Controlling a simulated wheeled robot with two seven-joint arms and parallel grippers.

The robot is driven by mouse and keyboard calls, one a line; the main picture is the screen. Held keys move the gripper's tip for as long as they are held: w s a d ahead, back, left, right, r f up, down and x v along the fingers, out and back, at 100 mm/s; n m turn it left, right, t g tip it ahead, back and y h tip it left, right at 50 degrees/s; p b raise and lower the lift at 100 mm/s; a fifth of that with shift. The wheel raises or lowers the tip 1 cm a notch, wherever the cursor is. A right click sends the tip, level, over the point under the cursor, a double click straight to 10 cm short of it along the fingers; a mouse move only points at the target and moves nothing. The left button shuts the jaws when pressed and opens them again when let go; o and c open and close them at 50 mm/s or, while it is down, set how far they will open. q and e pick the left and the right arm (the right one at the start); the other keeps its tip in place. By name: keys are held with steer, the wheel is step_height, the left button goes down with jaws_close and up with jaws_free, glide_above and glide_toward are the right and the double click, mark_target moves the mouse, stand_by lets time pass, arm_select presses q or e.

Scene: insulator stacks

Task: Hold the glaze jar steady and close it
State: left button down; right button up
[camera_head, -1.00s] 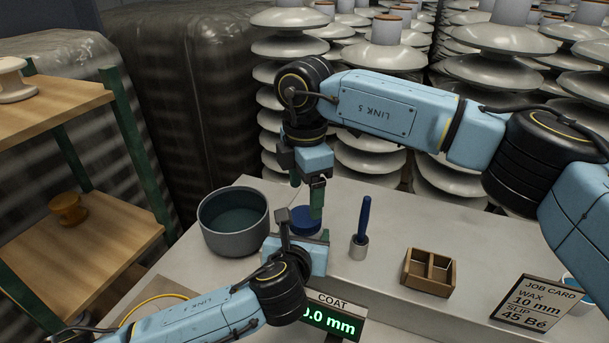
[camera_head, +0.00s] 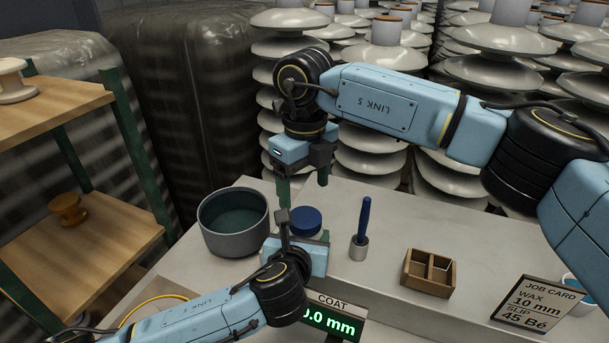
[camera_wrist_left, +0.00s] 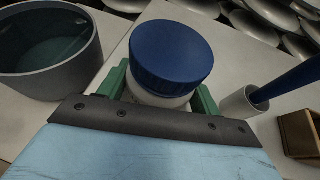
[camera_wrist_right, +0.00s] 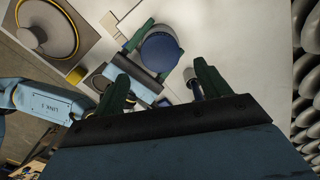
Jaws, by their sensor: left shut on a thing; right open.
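The glaze jar is a pale jar with a blue lid (camera_head: 306,219); in the left wrist view the lid (camera_wrist_left: 172,54) sits on top of the jar body (camera_wrist_left: 155,98). I cannot tell whether the lid is fully tight. My left gripper (camera_wrist_left: 160,92) is shut on the jar body, with a green finger on each side. My right gripper (camera_head: 303,190) is open above the jar, its green fingers apart and empty. In the right wrist view the lid (camera_wrist_right: 160,50) shows beyond and between the open fingers (camera_wrist_right: 163,85).
A grey bowl (camera_head: 233,240) of dark liquid stands left of the jar. A blue-handled tool in a small holder (camera_head: 358,248), a wooden divided box (camera_head: 428,272) and a job card (camera_head: 540,302) stand to the right. The coat display (camera_head: 333,319) is in front. Insulator stacks line the back.

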mark_target(305, 216)
arm_select(q)
steer(key=shift+f, duration=0.1)
arm_select(e)
steer(key=n, duration=0.4)
steer(key=shift+r, duration=0.1)
steer(key=n, duration=0.3)
steer(key=shift+r+n, duration=0.1)
steer(key=shift+n, duration=0.3)
steer(key=n, duration=0.5)
steer(key=shift+r+n, duration=0.15)
steer(key=shift+n, duration=0.15)
steer(key=n, duration=0.3)
steer(key=shift+r+n, duration=0.1)
steer(key=shift+n, duration=0.3)
steer(key=n, duration=0.3)
steer(key=shift+r, duration=0.1)
steer(key=n, duration=0.7)
steer(key=shift+r, duration=0.2)
steer(key=shift+f, duration=4.05)
